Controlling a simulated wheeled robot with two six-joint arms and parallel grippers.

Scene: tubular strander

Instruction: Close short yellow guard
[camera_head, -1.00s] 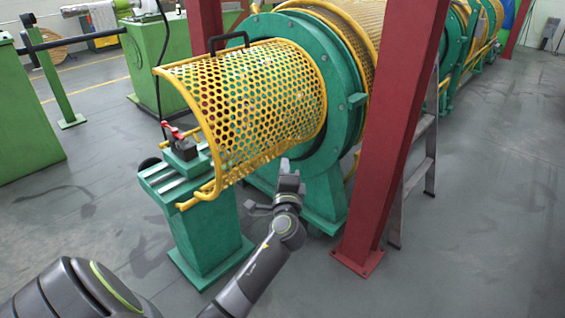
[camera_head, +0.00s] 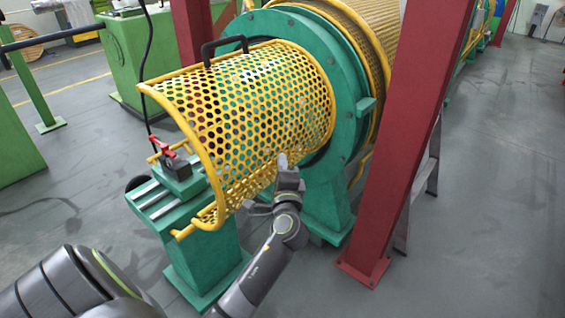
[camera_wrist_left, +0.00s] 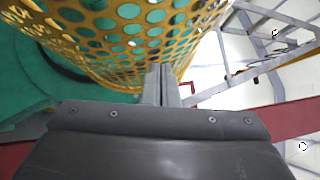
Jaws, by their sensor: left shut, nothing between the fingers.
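The short yellow guard (camera_head: 245,105) is a curved perforated sheet with a tubular frame and a black handle (camera_head: 224,46) on top. It arches over the green machine end, and its lower front edge hangs beside the green base. My left gripper (camera_head: 285,160) is shut and empty, its fingertips at the guard's lower right edge, close to the mesh. In the left wrist view the shut fingers (camera_wrist_left: 162,85) point at the perforated sheet (camera_wrist_left: 120,45); whether they touch it I cannot tell. My right gripper is not in view.
A red post (camera_head: 410,140) stands just right of my left gripper. A green ring housing (camera_head: 345,100) is behind the guard. A green pedestal (camera_head: 205,260) with a red-handled clamp (camera_head: 170,152) stands at the left. Open grey floor (camera_head: 490,200) lies to the right.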

